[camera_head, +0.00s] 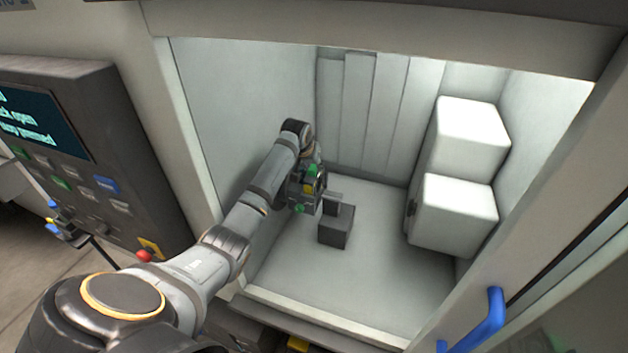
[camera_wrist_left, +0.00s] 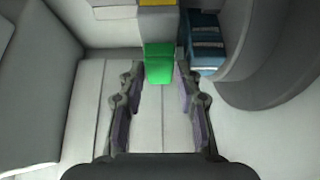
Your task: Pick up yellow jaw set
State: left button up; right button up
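A yellow piece (camera_wrist_left: 158,3) shows at the top edge of the left wrist view, mostly cut off; a small yellow patch (camera_head: 308,188) also shows beside my gripper in the head view. I cannot tell whether they are the same piece. My left gripper (camera_wrist_left: 162,72) is open, its two fingers apart with nothing held. A green block (camera_wrist_left: 158,64) lies ahead, in line with the gap between the fingertips. A blue piece (camera_wrist_left: 206,42) is just right of it. In the head view the left gripper (camera_head: 314,192) is inside the enclosure, partly hidden. My right gripper is not in view.
A dark grey block (camera_head: 337,228) stands on the enclosure floor beside my gripper. White boxes (camera_head: 457,210) stand to the right. A control panel (camera_head: 85,155) is at left, and a door with a blue handle (camera_head: 480,325) at right. The floor's front middle is clear.

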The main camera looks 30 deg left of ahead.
pick_arm(q)
jog(key=shift+w+f, duration=0.15)
jog(key=c, duration=0.7)
grip_shut()
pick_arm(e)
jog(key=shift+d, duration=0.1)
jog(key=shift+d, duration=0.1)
pick_arm(q)
jog(key=shift+r+b, duration=0.4)
jog(key=shift+r, duration=0.25)
pick_arm(e)
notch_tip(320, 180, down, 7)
jog(key=b, duration=0.6)
pick_arm(q)
notch_tip(320, 180, up, 22)
jog(key=p, duration=0.5)
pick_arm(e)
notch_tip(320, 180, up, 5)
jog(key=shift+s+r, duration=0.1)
